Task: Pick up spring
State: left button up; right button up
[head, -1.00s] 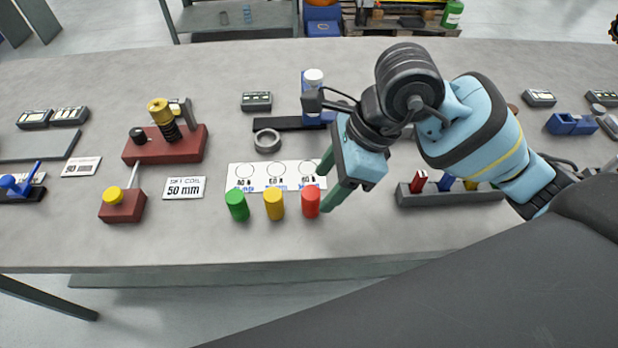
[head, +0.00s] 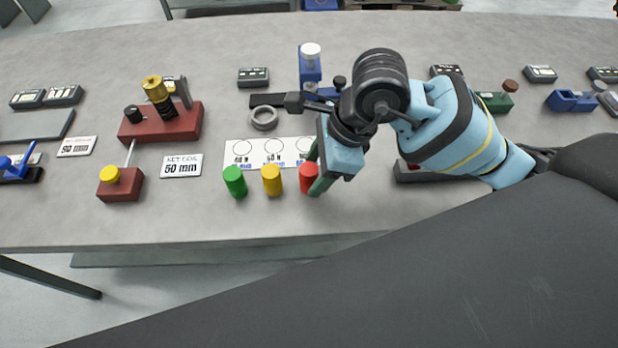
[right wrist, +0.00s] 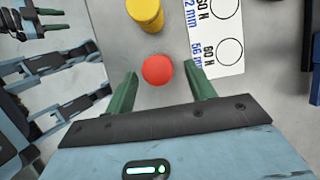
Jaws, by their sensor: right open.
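The spring pieces look like small upright cylinders: a green one (head: 235,182), a yellow one (head: 271,180) and a red one (head: 307,178), in a row at the front edge of a white marked card (head: 262,150). My right gripper (head: 314,172) is open at the red cylinder, partly covering its right side. In the right wrist view the red cylinder's round top (right wrist: 158,70) shows between the two green fingertips, with a gap on each side. The yellow cylinder (right wrist: 146,12) is just beyond. My left gripper (right wrist: 68,20) shows small at that view's upper left, its fingers apart and empty.
A dark red fixture (head: 165,122) with a coil and a "50 mm" card (head: 181,166) stand to the left. A grey ring (head: 264,117) and a blue stand (head: 310,68) are behind the card. A grey tray (head: 415,173) is partly hidden by my right arm.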

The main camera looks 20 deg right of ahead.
jog(key=shift+x, duration=1.1)
pick_arm(q)
jog(key=shift+s, duration=0.2)
pick_arm(e)
jog(key=c, duration=1.1)
jog(key=shift+r, duration=0.1)
